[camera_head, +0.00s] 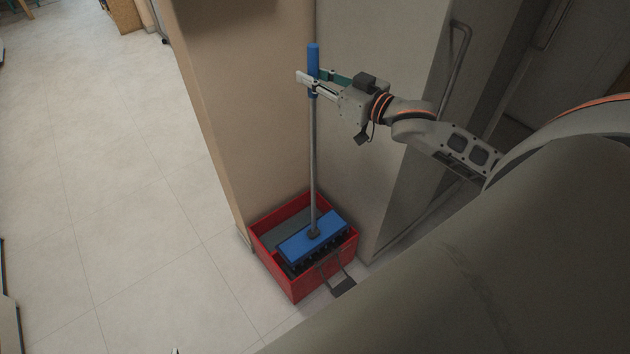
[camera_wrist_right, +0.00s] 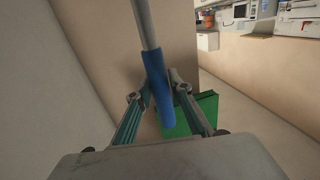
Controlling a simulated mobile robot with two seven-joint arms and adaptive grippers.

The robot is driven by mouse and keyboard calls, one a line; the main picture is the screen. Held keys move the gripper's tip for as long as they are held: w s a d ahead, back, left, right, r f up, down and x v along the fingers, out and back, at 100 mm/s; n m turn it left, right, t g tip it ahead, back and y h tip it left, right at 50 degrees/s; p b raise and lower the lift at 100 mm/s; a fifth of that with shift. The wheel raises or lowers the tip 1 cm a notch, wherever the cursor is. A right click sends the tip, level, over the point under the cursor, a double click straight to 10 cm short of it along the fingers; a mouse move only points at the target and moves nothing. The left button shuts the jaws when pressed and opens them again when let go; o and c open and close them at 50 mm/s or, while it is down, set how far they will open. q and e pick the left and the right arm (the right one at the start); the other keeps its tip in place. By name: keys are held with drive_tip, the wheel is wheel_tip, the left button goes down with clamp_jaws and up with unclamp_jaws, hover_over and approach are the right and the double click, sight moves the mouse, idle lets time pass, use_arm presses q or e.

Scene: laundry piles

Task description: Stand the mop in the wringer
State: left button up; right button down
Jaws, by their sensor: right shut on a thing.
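The mop (camera_head: 314,160) stands nearly upright, with a grey pole and a blue grip at the top. Its blue head (camera_head: 312,238) is within the walls of the red wringer bucket (camera_head: 294,287) on the floor; I cannot tell how firmly it rests there. My right gripper (camera_head: 313,83) is shut on the mop's blue grip, coming from the right. In the right wrist view, the blue grip (camera_wrist_right: 158,85) sits between the fingers. My left gripper is not in view.
The bucket stands in a corner against a beige wall (camera_head: 245,100) and a grey panel (camera_head: 360,190). A dark pedal (camera_head: 343,287) sticks out at its front. The tiled floor (camera_head: 120,180) at left is clear. A green object (camera_wrist_right: 190,117) shows beyond the fingers in the wrist view.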

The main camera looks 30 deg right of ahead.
sight(313, 142)
wheel_tip(313, 142, down, 15)
drive_tip(key=b, duration=0.3)
drive_tip(key=shift+w, duration=0.1)
drive_tip(key=shift+f+b, duration=0.45)
drive_tip(key=shift+f, duration=2.05)
drive_tip(key=c, duration=1.8)
unclamp_jaws()
